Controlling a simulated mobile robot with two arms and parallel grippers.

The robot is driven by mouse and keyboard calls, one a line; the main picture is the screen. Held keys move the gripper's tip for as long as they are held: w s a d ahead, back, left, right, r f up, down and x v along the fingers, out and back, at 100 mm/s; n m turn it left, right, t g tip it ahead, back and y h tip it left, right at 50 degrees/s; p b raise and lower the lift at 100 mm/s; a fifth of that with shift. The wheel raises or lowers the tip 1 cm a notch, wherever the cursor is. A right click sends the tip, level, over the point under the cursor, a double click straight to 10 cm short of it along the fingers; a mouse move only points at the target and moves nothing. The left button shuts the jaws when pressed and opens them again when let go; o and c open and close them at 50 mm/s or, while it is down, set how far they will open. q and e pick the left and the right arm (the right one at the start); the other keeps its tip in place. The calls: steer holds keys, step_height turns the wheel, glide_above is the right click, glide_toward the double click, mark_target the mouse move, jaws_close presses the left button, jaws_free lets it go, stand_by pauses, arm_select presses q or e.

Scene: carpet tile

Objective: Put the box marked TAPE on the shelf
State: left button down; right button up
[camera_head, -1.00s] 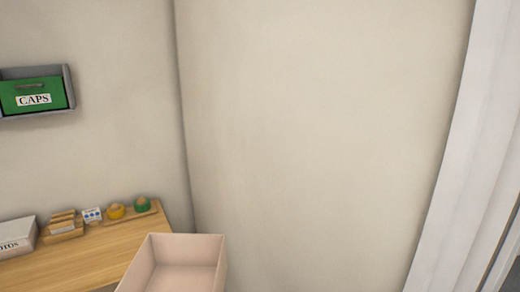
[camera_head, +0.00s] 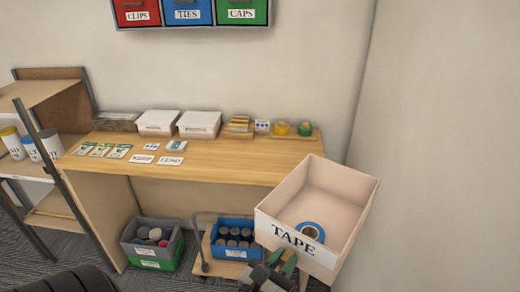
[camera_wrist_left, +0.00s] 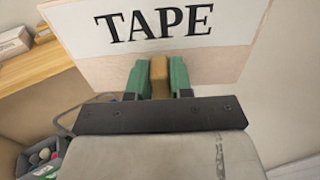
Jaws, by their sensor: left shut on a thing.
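The box marked TAPE (camera_head: 345,185) is a pale pink open-topped box with a blue roll of tape (camera_head: 310,231) inside. It is held up in front of the right end of the wooden table. My left gripper (camera_head: 277,265) is shut on the tab at the box's front; the green fingers around the tab show in the left wrist view (camera_wrist_left: 160,78), below the TAPE label (camera_wrist_left: 158,22). A shelf unit (camera_head: 45,180) with a dark frame and wooden boards stands at the left, with several white containers on its middle board. My right gripper is not in view.
The wooden table (camera_head: 225,160) carries white boxes, cards and a tray of small things. Wall bins marked CLIPS, TIES and CAPS (camera_head: 242,13) hang above it. A grey-green crate (camera_head: 152,262) and a blue crate (camera_head: 232,252) on a trolley stand low by the table.

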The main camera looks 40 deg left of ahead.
mark_target(285, 200)
arm_select(q)
steer(key=w+a+n+y, duration=0.1)
steer(key=w+a, duration=0.1)
steer(key=w, duration=0.1)
steer(key=w+a+n+y, duration=0.1)
steer(key=w+a, duration=0.2)
steer(key=w+a+y, duration=0.2)
steer(key=w+a, duration=0.1)
steer(key=w, duration=0.1)
steer(key=shift+a+f+n+g, duration=0.2)
steer(key=shift+n+g, duration=0.1)
steer(key=shift+n, duration=0.1)
steer(key=w+a+r+n+g+y+p, duration=0.1)
steer(key=w+a+n+g+y, duration=0.2)
steer(key=w+a+y, duration=0.4)
steer(key=shift+w+a+n, duration=0.9)
steer(key=shift+w+a, duration=2.85)
steer(key=shift+a, duration=0.65)
